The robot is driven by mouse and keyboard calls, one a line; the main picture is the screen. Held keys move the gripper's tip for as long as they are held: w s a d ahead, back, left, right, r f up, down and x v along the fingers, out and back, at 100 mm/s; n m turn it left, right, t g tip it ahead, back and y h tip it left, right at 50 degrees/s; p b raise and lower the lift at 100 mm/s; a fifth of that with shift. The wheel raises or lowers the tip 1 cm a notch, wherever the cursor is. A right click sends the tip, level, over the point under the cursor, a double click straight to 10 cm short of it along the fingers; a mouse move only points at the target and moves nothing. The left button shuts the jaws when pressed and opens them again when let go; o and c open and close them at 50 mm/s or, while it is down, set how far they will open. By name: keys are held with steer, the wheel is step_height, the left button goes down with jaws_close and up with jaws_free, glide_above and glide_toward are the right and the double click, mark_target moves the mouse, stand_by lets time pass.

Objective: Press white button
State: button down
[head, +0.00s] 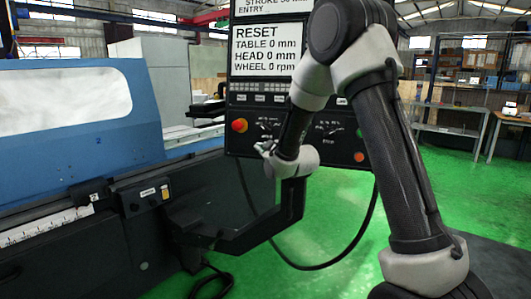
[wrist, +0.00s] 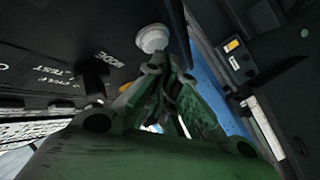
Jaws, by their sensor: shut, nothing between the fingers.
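The white button (wrist: 152,38) is a round, pale knob on the dark control panel, at the top middle of the wrist view. My gripper (wrist: 160,66) is shut and empty, with its greenish fingers pointing up at the button. The fingertips are right beside the button's lower edge in the picture; I cannot tell whether they touch it. In the head view the control panel (head: 252,97) stands at the centre, and my arm covers much of its right part. My gripper is small there, at the panel's lower left, and the button cannot be made out clearly.
A red mushroom button (head: 239,125) sits on the panel's left side, close to my gripper. A screen (head: 265,48) reading RESET is above. A blue machine cover (head: 150,125) stands to the left. A black cable (head: 350,245) hangs below the panel over green floor.

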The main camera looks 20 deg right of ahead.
steer(key=shift+w+d, duration=0.25)
steer(key=shift+w, duration=0.1)
stand_by(0.3)
stand_by(0.4)
steer(key=shift+s+a+r, duration=0.1)
steer(key=shift+s+a, duration=0.35)
steer(key=shift+s, duration=0.25)
steer(key=s+a, duration=0.1)
steer(key=s, duration=0.1)
steer(key=s+a+r, duration=0.1)
steer(key=s, duration=0.1)
steer(key=shift+s+a, duration=0.1)
steer(key=shift+a, duration=0.25)
stand_by(0.3)
